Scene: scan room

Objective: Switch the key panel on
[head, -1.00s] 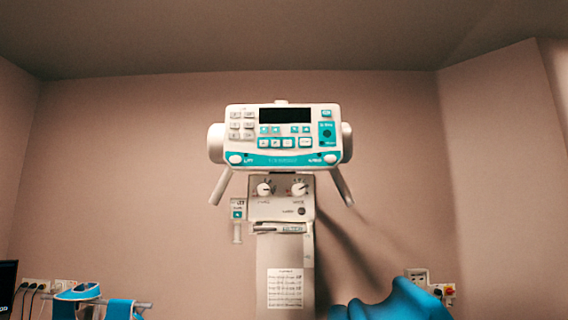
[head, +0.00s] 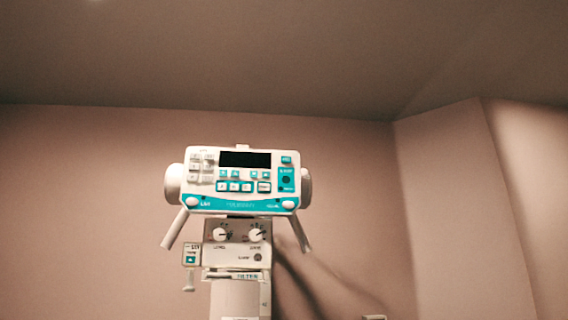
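The key panel (head: 242,180) is a white and teal control head on top of a pale column, left of centre in the head view. It has a dark, blank display (head: 244,159), a block of small keys (head: 201,168) at its left and a row of keys (head: 243,187) below the display. A teal strip with a round white knob at each end runs along its bottom. A teal section with a dark round spot (head: 286,180) is at its right. Neither of my grippers is in view.
Below the panel is a box with two round dials (head: 238,234) on the column (head: 240,299). Two handles slant down from the panel's sides, such as the left one (head: 175,229). A wall corner stands at the right. The space around the panel looks clear.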

